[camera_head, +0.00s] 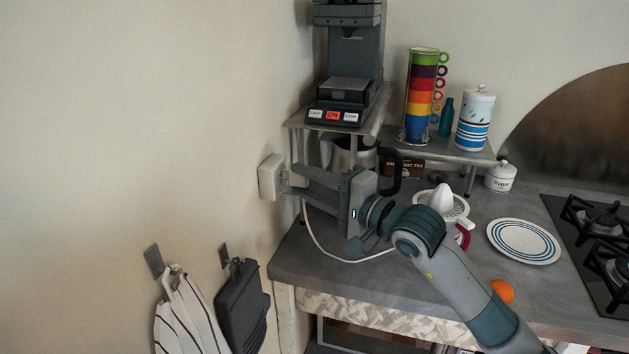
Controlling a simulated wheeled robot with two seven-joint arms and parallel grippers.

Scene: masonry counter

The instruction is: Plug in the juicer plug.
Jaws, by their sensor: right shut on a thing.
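The white juicer (446,203) stands on the grey counter, partly hidden behind my right arm. A white cord (327,256) hangs in a loop from near the wall socket and runs behind my arm toward the juicer. A white wall socket box (269,177) is on the left wall. My right gripper (285,182) points left, its fingertips close to the socket's face. It is shut on the juicer plug, which is small and mostly hidden between the fingers. I cannot tell whether the plug is in the socket. My left gripper is not in view.
A shelf (452,149) above the counter bears a coffee machine (350,62), stacked mugs (421,95) and a striped canister (475,120). A kettle stands under it. A plate (523,241), an orange (502,291) and a stove (597,250) lie to the right.

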